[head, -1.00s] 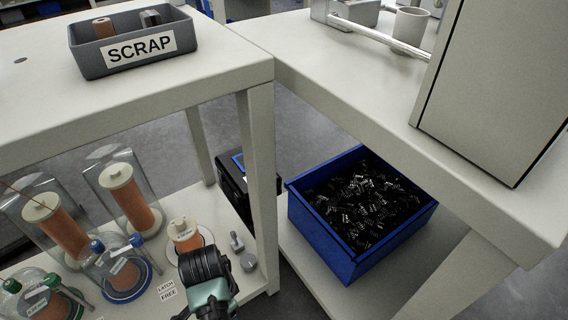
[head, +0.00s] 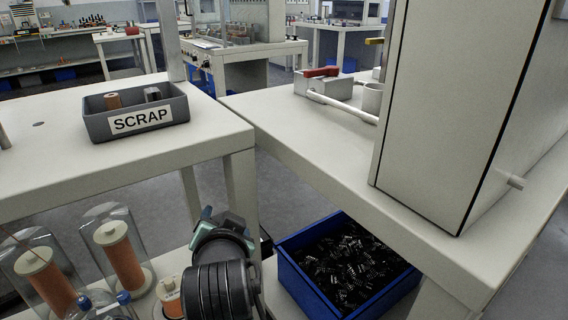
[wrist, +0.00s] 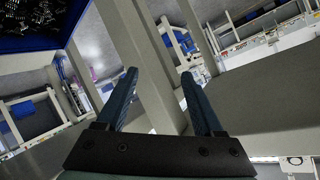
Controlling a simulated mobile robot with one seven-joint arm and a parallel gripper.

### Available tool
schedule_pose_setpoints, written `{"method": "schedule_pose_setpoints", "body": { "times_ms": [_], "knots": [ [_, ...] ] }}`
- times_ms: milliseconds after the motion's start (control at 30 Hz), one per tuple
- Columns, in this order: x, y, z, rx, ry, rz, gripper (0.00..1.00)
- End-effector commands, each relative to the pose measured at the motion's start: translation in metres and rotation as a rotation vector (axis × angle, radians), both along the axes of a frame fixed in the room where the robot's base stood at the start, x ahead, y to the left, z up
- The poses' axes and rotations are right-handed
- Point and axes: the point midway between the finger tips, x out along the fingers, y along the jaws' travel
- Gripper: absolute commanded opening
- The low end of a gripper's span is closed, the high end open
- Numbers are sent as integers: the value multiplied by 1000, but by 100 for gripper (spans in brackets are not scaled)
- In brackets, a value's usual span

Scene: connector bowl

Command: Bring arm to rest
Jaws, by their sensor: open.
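My arm (head: 222,265) rises at the lower middle of the head view, between the left table and the blue bin. Its end points away, and the fingers are hidden in that view. In the wrist view my gripper (wrist: 158,95) shows two dark blue fingers spread apart with nothing between them. A pale table leg (wrist: 140,70) stands beyond the fingers; I cannot tell how far off it is.
A grey SCRAP tray (head: 180,117) with two small items sits on the left table (head: 60,170). A blue bin (head: 312,290) of dark parts stands low under the right table (head: 300,122). Copper-coloured spools under glass (head: 122,255) stand on the lower left shelf. A grey cabinet (head: 440,110) rises at right.

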Motion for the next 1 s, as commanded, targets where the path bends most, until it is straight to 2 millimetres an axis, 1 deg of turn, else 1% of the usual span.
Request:
{"method": "schedule_pose_setpoints", "body": {
  "times_ms": [33,67,100,167,200,267,300,367,400,467,500,567,600,633,700,1000],
  "knots": [
    [2,-8,41,-22,-116,3,69],
    [1,-13,64,-39,-185,3,69],
    [-2,-20,93,-64,-275,1,69],
    [-9,-31,138,-105,-409,-9,69],
    [-17,-38,167,-135,-498,-19,69],
    [-33,-49,209,-183,-629,-40,69],
    [-45,-56,236,-217,-715,-60,69],
    [-68,-67,275,-270,-842,-94,69],
    [-85,-74,300,-305,-925,-121,69],
    [-114,-85,334,-363,-1048,-169,69],
    [-136,-92,355,-402,-1127,-205,69],
    [-170,-101,384,-463,-1245,-266,69],
    [-190,-106,404,-498,-1307,-303,69],
    [-183,-104,423,-492,-1284,-290,69],
    [-180,-103,447,-489,-1278,-285,69],
    [-179,-103,541,-485,-1274,-281,69]
  ]
}}
